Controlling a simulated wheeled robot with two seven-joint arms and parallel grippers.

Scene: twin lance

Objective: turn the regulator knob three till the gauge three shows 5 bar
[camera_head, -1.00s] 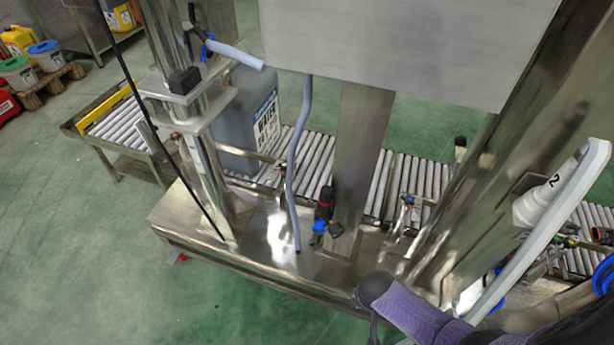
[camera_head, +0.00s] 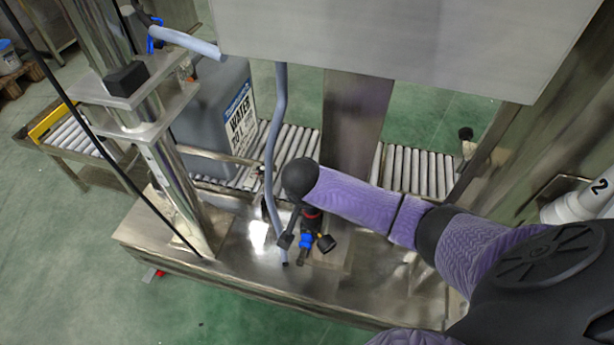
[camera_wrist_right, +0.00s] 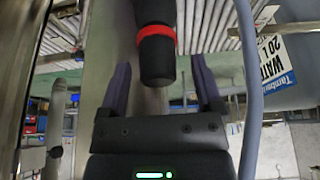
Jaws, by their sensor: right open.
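In the right wrist view a black knob (camera_wrist_right: 156,60) with a red ring lies between the fingers of my right gripper (camera_wrist_right: 160,72). The fingers are open, with a gap on both sides of the knob. In the head view my right wrist hides the regulator's top. My left gripper is out of view.
A grey hose (camera_head: 270,150) hangs just left of the regulator. A steel panel (camera_head: 400,40) overhangs from above. A grey water canister (camera_head: 220,115) stands behind on the roller conveyor (camera_head: 420,172). A steel column (camera_head: 150,140) stands at the left of the bench (camera_head: 240,255).

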